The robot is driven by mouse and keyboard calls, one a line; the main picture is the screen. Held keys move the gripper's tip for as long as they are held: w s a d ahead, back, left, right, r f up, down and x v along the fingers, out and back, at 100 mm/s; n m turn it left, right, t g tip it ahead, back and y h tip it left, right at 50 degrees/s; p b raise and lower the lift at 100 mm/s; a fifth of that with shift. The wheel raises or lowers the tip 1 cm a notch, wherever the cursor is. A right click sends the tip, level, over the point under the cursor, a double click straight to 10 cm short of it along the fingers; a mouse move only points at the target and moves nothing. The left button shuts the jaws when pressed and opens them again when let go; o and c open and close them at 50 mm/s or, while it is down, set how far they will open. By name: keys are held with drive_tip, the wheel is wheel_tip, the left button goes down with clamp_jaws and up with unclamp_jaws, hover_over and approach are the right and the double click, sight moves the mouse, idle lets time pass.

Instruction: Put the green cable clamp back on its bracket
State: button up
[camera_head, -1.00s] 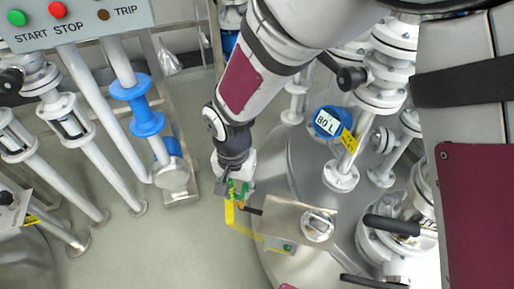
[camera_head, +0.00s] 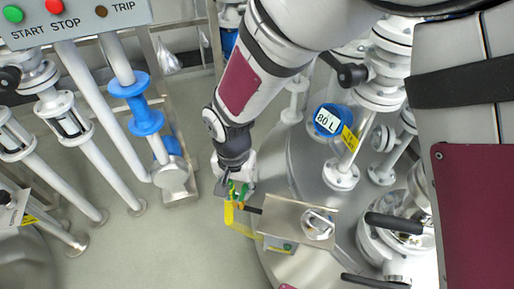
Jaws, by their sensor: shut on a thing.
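The green cable clamp (camera_head: 243,190) shows as small green pieces at the tip of my gripper (camera_head: 236,192), left of the picture's middle. My gripper points down and is shut on it; the fingers hide part of the clamp. A yellow strip (camera_head: 229,214) hangs just below the fingers and bends right toward a metal plate. I cannot tell whether it is a cable or part of the bracket. A short dark rod (camera_head: 253,210) sticks out left from the plate near the clamp. I cannot make out the bracket for certain.
The metal plate (camera_head: 280,214) with a round knob (camera_head: 318,226) stands right of my gripper, over a steel vessel (camera_head: 285,180). A blue 80 L gauge (camera_head: 328,121) and valves crowd the right. Pipes and a START/STOP panel (camera_head: 80,22) stand left. Grey floor (camera_head: 180,250) is clear below.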

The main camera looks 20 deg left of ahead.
drive_tip(key=o, duration=1)
drive_tip(key=shift+o, duration=0.2)
drive_tip(key=shift+r, duration=0.1)
wheel_tip(320, 180, up, 12)
drive_tip(key=shift+f, duration=0.1)
